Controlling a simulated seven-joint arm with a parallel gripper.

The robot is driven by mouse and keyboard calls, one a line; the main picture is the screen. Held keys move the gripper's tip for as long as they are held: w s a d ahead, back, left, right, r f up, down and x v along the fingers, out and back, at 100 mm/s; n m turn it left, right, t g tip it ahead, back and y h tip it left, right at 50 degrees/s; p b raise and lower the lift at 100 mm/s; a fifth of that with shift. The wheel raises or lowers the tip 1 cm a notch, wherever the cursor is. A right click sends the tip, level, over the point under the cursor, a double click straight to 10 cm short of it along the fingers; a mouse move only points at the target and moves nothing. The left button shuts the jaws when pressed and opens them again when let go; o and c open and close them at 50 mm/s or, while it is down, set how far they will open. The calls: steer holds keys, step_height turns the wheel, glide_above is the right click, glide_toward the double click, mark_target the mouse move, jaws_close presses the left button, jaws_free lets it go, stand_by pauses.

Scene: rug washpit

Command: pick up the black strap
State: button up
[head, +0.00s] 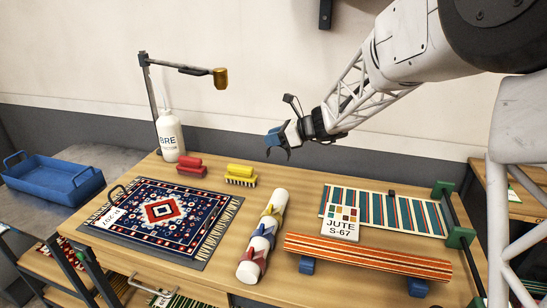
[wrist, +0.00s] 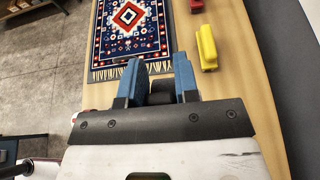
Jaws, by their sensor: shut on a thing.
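My gripper (head: 277,142) is raised above the back of the wooden table, clear of everything on it. In the wrist view its two blue fingers (wrist: 158,78) are closed on a dark piece, the black strap (wrist: 161,88). Only a short part of the strap shows between the fingers; the rest is hidden. In the head view the strap is too small and dark to make out clearly against the gripper.
A patterned rug (head: 208,204) lies at left, by a white bottle (head: 169,137). Red (head: 191,168) and yellow (head: 240,175) brushes stand behind. A blue tray (head: 45,182) is far left.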

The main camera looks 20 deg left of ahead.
step_height(320, 180, up, 8)
steer(key=shift+f, duration=0.15)
stand_by(0.8)
